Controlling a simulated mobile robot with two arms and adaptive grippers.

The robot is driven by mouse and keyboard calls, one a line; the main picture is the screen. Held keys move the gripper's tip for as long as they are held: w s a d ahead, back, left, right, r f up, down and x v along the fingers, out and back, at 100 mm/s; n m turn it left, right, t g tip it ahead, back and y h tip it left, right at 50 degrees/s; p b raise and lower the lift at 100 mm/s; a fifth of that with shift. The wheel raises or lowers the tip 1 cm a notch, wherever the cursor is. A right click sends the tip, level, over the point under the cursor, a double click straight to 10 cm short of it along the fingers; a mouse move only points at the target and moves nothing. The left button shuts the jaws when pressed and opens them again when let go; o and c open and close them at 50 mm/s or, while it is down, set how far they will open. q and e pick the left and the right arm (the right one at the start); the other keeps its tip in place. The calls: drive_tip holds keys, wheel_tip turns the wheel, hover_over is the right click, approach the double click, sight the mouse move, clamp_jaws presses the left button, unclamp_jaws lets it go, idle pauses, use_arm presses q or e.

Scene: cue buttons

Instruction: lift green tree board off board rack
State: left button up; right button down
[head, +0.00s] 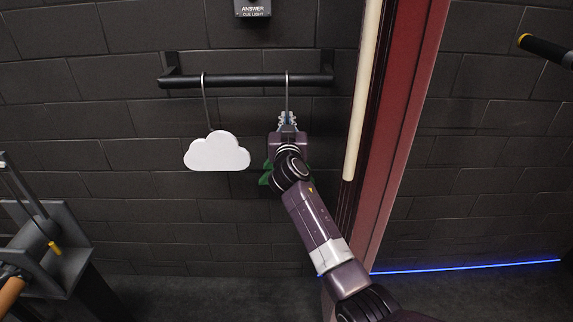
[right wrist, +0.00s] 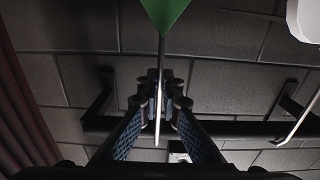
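The green tree board (head: 266,179) hangs from the board rack (head: 245,80) by a thin rod, mostly hidden behind my right gripper and arm in the head view. A green corner of the board (right wrist: 165,10) shows at the top of the right wrist view. My right gripper (head: 287,118) is at the rod, below the rack bar. In the right wrist view its fingers (right wrist: 162,95) look closed on the rod, one on each side. The rod's upper end still reaches the rack bar. My left gripper is not in view.
A white cloud board (head: 216,152) hangs on the same bar, left of my right gripper. A black box marked ANSWER (head: 253,9) is above. A red post (head: 398,130) stands close on the right. A dark stand (head: 62,250) is at lower left.

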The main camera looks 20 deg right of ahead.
drive_tip(key=shift+w+r+p, duration=0.1)
drive_tip(key=shift+r+p, duration=0.2)
drive_tip(key=shift+r, duration=0.35)
drive_tip(key=shift+r+p, duration=1.45)
drive_tip(key=shift+r, duration=0.7)
drive_tip(key=shift+p+v, duration=0.6)
drive_tip(key=shift+v, duration=0.9)
drive_tip(key=p, duration=0.2)
approach(287, 101)
drive_tip(key=shift+v, duration=2.2)
drive_tip(key=shift+r, duration=0.1)
